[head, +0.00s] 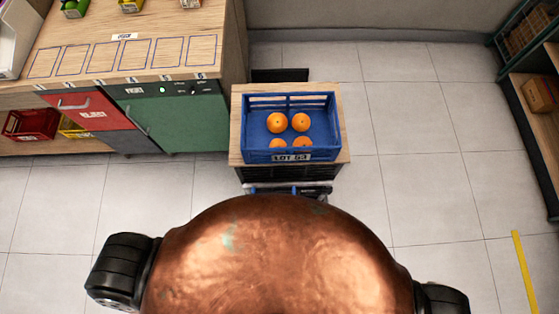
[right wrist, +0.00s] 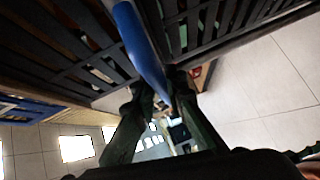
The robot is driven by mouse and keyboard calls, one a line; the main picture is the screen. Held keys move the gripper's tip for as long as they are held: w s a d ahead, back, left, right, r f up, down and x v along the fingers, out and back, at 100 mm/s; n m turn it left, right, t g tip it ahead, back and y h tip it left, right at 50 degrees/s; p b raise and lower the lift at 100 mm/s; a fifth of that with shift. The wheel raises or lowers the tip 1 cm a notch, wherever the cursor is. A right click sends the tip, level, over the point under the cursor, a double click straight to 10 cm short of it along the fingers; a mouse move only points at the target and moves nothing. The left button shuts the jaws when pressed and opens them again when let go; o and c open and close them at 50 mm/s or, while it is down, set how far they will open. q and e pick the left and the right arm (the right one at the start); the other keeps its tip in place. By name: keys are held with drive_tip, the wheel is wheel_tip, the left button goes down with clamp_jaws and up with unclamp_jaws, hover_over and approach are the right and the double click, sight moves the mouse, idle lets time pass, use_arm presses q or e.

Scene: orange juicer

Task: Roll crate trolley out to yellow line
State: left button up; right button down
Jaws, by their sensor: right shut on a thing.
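The crate trolley has a light wooden top (head: 238,130) and a dark slatted body (head: 288,173). It stands upright on the tiled floor beside the green cabinet, in front of me. My right gripper (right wrist: 162,90) is shut on a blue bar (right wrist: 140,42), seen close below dark slats in the right wrist view. My left gripper is not in view. The yellow line (head: 525,271) lies on the floor at the lower right of the head view, well apart from the trolley.
A wooden counter with a green cabinet (head: 178,122) and a red panel (head: 85,108) stands close left of the trolley. Shelving (head: 540,130) stands along the right edge. The tiled floor (head: 415,150) between trolley and shelving is clear.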

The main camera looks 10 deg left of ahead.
drive_tip(key=shift+a, duration=0.1)
drive_tip(key=c, duration=2)
unclamp_jaws()
drive_tip(key=shift+o, duration=0.3)
drive_tip(key=v, duration=1.2)
